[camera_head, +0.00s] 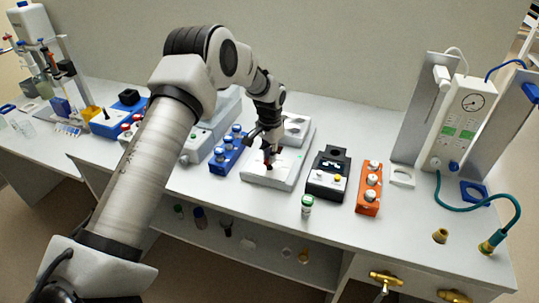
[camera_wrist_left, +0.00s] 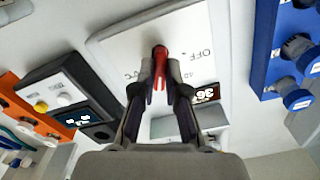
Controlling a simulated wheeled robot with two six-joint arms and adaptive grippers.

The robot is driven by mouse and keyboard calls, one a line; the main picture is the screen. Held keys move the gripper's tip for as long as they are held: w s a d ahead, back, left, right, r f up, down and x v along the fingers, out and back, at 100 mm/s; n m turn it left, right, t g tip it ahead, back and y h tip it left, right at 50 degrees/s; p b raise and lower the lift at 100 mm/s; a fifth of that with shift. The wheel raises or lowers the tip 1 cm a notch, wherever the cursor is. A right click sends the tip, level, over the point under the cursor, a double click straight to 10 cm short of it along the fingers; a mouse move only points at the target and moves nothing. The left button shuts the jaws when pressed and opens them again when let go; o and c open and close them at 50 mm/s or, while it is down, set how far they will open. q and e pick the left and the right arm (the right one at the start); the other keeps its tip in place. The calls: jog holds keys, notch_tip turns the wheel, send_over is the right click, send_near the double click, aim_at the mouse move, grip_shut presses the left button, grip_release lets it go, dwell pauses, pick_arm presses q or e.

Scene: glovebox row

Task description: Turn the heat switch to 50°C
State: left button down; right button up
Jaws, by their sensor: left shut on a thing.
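The heat switch is a red knob (camera_wrist_left: 160,56) on the sloped white front of a heating device (camera_wrist_left: 115,42). Printed "OFF", a "40" and a "°C" mark show around it in the left wrist view, and a small lit display (camera_wrist_left: 206,95) sits on the device. The knob's exact pointing direction cannot be told. The white device (camera_head: 283,171) is mid-table in the head view. My left gripper (camera_head: 268,155) reaches down to its front panel. In the left wrist view its fingers (camera_wrist_left: 160,80) are closed on the red knob from both sides. My right gripper is not in view.
A blue block with several capped vials (camera_head: 225,152) stands left of the device. A black instrument (camera_head: 328,174) and an orange block (camera_head: 369,188) stand to its right. A green-capped vial (camera_head: 307,206) stands near the front edge.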

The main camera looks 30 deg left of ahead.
pick_arm(q)
jog(key=shift+s+f, duration=0.1)
jog(key=shift+f, duration=0.1)
jog(key=c, duration=1.3)
grip_release()
jog(key=shift+o, duration=0.5)
jog(key=shift+w, duration=0.2)
notch_tip(320, 180, up, 12)
jog(key=shift+f, duration=0.1)
